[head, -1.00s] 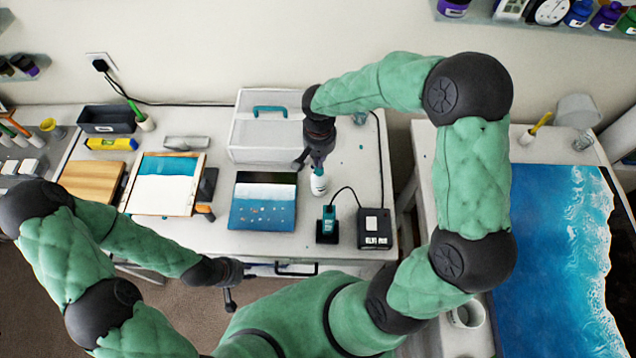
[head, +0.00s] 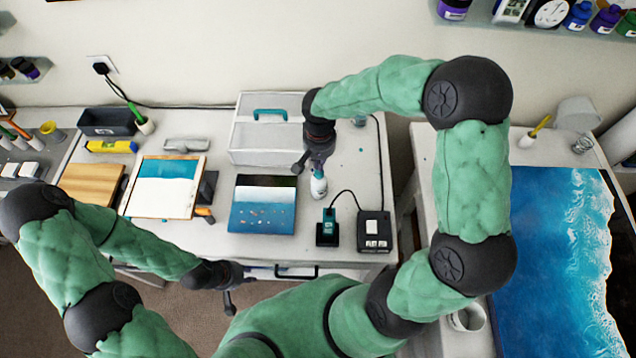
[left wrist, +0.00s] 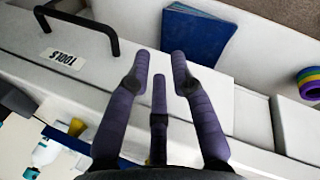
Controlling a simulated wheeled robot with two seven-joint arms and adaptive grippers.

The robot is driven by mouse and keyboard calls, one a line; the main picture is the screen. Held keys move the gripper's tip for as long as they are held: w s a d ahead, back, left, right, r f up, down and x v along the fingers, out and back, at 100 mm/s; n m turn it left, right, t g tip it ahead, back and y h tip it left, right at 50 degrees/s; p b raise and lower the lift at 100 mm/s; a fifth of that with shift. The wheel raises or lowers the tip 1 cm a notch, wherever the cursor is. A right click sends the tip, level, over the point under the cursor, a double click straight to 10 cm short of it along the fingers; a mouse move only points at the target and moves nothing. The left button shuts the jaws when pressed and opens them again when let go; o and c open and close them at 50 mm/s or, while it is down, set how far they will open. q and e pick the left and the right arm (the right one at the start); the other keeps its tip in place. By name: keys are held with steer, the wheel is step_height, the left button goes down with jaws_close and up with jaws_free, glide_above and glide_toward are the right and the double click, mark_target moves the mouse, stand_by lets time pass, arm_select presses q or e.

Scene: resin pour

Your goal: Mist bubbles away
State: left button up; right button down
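A small white bottle (head: 319,188) stands on the white table, right of a seascape panel (head: 262,218). The panel has a dark top strip, a white band and a blue area with several small pale spots. My right gripper (head: 311,165) is directly over the bottle's top, one dark finger reaching out to the left. The bottle's top is hidden, so I cannot tell whether the fingers grip it. My left gripper (head: 230,296) hangs in front of the table edge. In the left wrist view its purple fingers (left wrist: 158,75) are spread and empty.
A white case (head: 262,140) stands behind the panel. A teal tool in its dock (head: 327,228) and a black charger box (head: 375,231) with a cable are to the right. A framed panel (head: 165,190) and wooden board (head: 93,182) lie left. A drawer handle (left wrist: 76,20) shows below.

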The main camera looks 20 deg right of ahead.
steer(key=shift+f+b, duration=1.2)
steer(key=shift+f, duration=0.2)
steer(key=shift+r, duration=0.15)
steer(key=shift+r+p, duration=0.7)
steer(key=shift+r, duration=0.25)
steer(key=shift+f+b, duration=0.9)
steer(key=shift+f, duration=0.15)
steer(key=shift+r, duration=0.15)
stand_by(0.4)
steer(key=shift+r+p, duration=0.65)
steer(key=shift+r, duration=0.25)
steer(key=shift+f, duration=0.1)
stand_by(0.3)
